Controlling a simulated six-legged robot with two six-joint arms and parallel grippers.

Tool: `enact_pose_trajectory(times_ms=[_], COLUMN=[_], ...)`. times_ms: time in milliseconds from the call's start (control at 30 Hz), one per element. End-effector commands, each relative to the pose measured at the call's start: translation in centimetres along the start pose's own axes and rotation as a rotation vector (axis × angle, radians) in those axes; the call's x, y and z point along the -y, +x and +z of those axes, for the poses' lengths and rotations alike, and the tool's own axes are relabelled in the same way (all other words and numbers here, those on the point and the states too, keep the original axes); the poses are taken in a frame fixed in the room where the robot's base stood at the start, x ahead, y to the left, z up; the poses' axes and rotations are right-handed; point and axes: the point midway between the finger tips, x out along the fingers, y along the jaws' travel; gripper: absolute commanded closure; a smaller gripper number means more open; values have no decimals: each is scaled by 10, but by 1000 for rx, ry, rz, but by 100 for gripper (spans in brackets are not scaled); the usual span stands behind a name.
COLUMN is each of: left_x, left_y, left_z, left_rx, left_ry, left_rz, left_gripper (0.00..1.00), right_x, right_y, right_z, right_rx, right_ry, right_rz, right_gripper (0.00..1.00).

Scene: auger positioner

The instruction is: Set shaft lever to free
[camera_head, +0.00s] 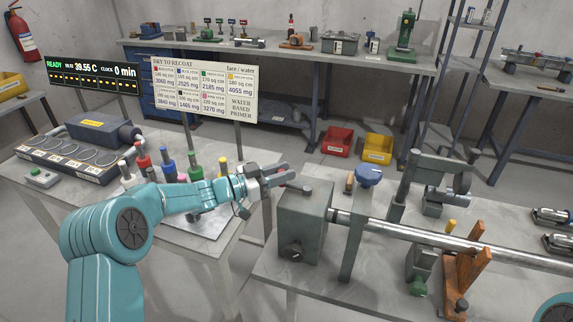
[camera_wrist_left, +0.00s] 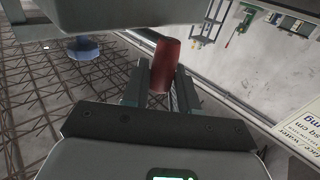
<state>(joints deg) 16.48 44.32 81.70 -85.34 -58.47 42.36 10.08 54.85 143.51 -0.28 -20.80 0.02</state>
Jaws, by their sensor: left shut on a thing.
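My left gripper (camera_head: 282,174) is at the top left of the grey gearbox-like housing (camera_head: 303,222) on the right-hand bench. In the left wrist view, its two fingers (camera_wrist_left: 166,92) are closed around a red, slightly tapered lever grip (camera_wrist_left: 166,62). The grip's upper end runs up to the grey body above it. In the head view the fingers hide most of the lever, and its setting cannot be read. A long steel shaft (camera_head: 430,235) runs right from the housing. My right gripper is out of view; only a piece of my right arm shows at the bottom right corner.
An orange wooden V-rest (camera_head: 467,262) stands near the shaft. Coloured bottles (camera_head: 166,160) and a sign board (camera_head: 204,90) stand left, close to my left arm. A floor gap separates the two benches.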

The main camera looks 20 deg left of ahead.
Motion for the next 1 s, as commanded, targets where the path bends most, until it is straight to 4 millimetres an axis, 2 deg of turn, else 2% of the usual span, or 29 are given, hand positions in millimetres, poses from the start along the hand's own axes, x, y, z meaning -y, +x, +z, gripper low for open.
enact_pose_trajectory(times_ms=[100, 567, 600, 633, 900, 1000], left_x=[2, 4, 4, 4, 4, 4], left_y=[-2, -6, -6, -6, -5, -11], left_z=[-4, -3, -4, -3, -2, 0], left_rx=[-6, -8, -8, -7, -4, -3], left_ry=[2, 3, 3, 4, 2, 1], left_rz=[14, 17, 17, 17, 19, 18], left_gripper=[100, 100, 59, 52, 52, 52], right_x=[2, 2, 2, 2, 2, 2], right_y=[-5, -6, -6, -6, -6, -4], right_z=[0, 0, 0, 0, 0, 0], right_rx=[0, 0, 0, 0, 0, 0], right_ry=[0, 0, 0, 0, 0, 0], right_rz=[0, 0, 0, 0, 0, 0], right_gripper=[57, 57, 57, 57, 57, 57])
